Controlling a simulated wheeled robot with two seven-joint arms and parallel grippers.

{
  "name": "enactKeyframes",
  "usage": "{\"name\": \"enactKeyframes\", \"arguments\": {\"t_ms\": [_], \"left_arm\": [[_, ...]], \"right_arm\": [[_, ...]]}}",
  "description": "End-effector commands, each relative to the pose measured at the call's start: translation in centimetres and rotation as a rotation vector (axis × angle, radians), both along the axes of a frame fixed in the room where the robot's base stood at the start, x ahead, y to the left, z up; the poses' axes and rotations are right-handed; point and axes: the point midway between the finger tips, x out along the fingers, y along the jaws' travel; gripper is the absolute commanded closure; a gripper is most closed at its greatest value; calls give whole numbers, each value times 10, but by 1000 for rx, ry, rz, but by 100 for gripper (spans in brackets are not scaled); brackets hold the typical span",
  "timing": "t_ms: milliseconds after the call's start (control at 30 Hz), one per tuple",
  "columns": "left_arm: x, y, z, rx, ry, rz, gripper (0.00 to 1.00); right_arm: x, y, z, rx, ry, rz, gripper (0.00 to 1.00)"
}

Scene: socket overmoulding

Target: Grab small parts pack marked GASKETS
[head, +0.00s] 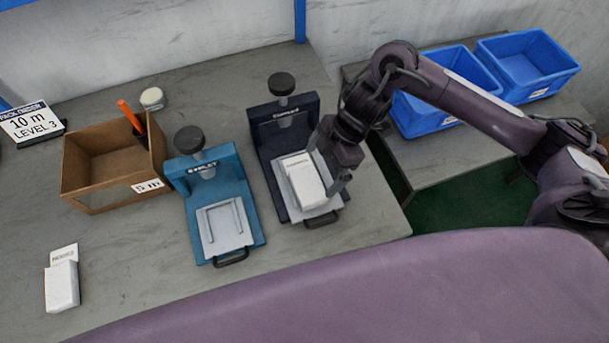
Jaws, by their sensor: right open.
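A white pack (304,184) lies on the light plate of the dark press (268,150); its print is too small to read surely. My right gripper (328,168) is open at the pack's upper right, its fingers close to the pack's edge; I cannot tell if they touch it. Another white pack (61,287) stands at the lower left of the table with a printed card at its top, also unreadable. I cannot tell which pack is marked GASKETS. My left gripper is not in view.
A blue press (175,182) with an empty plate stands left of the dark one. A sign (30,123) reads 10 m LEVEL 3. Two blue bins (525,62) stand on a side table at right.

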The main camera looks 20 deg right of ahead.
Motion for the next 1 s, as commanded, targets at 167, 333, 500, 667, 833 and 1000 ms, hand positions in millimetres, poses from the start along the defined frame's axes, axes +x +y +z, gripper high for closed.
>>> {"name": "enactKeyframes", "arguments": {"t_ms": [167, 333, 500, 667, 833, 1000], "left_arm": [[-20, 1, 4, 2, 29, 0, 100], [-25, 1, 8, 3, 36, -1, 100], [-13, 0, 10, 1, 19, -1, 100], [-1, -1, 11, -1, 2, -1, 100], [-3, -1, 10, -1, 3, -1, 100], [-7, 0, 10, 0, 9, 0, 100]], "right_arm": [[-2, 11, -17, 0, 3, 0, 0], [-3, 25, -40, 0, 3, 0, 0], [-3, 29, -53, -1, 0, 0, 0], [-3, 29, -54, -1, -2, -1, 0], [-3, 29, -54, -1, -2, -1, 14], [-2, 29, -54, -1, -2, -1, 32]]}}
